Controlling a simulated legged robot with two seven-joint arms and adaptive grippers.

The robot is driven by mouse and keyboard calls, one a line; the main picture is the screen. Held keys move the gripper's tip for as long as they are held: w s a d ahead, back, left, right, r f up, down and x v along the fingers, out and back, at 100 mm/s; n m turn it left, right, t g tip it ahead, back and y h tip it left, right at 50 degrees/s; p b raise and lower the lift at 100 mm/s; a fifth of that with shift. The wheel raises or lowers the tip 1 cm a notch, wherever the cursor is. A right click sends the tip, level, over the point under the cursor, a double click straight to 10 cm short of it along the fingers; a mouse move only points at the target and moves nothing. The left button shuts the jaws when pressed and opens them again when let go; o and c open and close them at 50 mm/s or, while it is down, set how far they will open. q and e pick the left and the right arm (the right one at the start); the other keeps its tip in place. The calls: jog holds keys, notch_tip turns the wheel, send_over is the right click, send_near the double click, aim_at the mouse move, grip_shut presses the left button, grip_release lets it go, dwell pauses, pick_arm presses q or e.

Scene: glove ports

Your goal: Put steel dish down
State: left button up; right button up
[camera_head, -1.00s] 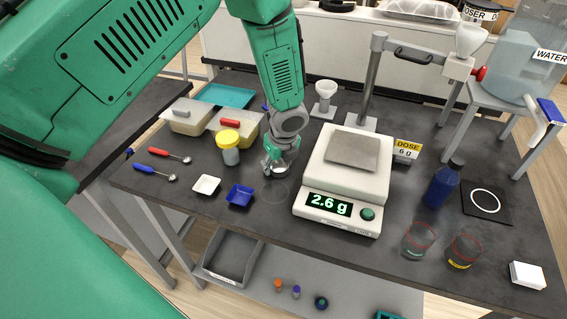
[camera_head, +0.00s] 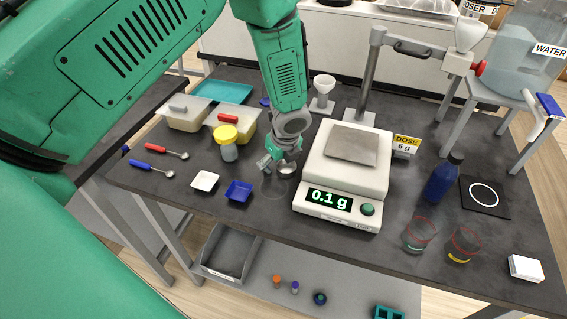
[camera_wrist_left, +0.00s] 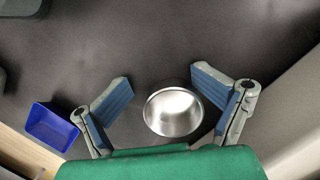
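The steel dish (camera_wrist_left: 173,112) is a small round shiny bowl between the spread blue-padded fingers of my left gripper (camera_wrist_left: 163,84) in the left wrist view. A gap shows between the dish and the left-hand finger; the right-hand finger is close to the rim, and I cannot tell if it touches. In the head view the dish (camera_head: 286,169) is partly hidden under my left gripper (camera_head: 277,162), at the dark table just left of the scale (camera_head: 317,209). The scale reads 0.1 g and its plate (camera_head: 352,147) is empty. My right gripper is not in view.
A blue tray (camera_head: 238,191) and a white tray (camera_head: 204,181) lie left of the dish. A yellow-lidded jar (camera_head: 229,145) and food-type tubs (camera_head: 187,115) stand behind them. A blue bottle (camera_head: 443,180) and two beakers (camera_head: 419,235) stand right of the scale.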

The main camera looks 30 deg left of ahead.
aim_at(286, 172)
pick_arm(q)
jog(key=shift+a+f, duration=0.15)
jog(key=shift+d+r, duration=0.35)
jog(key=shift+d, duration=0.25)
jog(key=shift+r, duration=0.3)
jog(key=v, duration=1.2)
jog(key=shift+r, duration=0.25)
jog(key=shift+a, duration=0.25)
jog(key=shift+s+f, duration=0.1)
